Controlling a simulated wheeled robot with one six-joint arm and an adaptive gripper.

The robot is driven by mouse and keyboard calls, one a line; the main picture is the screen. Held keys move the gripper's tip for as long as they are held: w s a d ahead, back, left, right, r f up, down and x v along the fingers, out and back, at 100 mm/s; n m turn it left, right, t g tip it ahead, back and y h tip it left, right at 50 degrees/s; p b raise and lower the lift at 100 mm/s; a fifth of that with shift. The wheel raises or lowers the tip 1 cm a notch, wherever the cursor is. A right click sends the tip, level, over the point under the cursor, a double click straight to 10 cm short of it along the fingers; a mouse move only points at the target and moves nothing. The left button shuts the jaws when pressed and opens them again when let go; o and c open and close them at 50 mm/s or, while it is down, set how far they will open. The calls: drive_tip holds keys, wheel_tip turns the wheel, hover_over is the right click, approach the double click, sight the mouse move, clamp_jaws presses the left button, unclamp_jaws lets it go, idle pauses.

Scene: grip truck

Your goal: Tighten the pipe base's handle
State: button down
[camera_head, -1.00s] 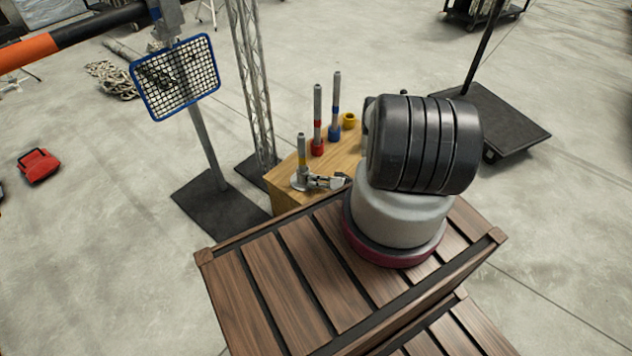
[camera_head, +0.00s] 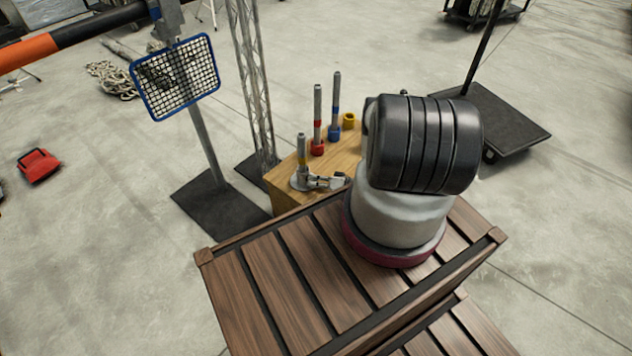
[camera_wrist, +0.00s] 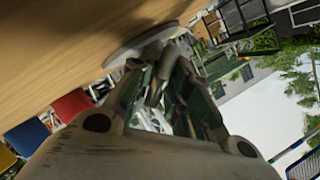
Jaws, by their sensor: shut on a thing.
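The pipe base (camera_head: 298,184) is a grey round foot at the near left corner of the wooden table. A short grey pipe with a yellow band (camera_head: 301,150) stands upright in it. My gripper (camera_head: 318,182) is at the right side of the base, low over the table. In the wrist view my gripper (camera_wrist: 165,88) is closed around the grey handle (camera_wrist: 156,66), beside the round plate of the base (camera_wrist: 135,48). The fingers hide part of the handle, so its exact angle cannot be told.
Behind stand a pipe in a red socket (camera_head: 318,148), a pipe in a blue socket (camera_head: 334,132) and an empty yellow socket (camera_head: 349,121) on the wooden table (camera_head: 285,200). A slatted wooden crate (camera_head: 270,290) is in front. A lattice post (camera_head: 252,90) rises left.

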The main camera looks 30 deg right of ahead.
idle(0.4)
drive_tip(key=c, duration=1.3)
unclamp_jaws()
drive_tip(key=shift+v, duration=4)
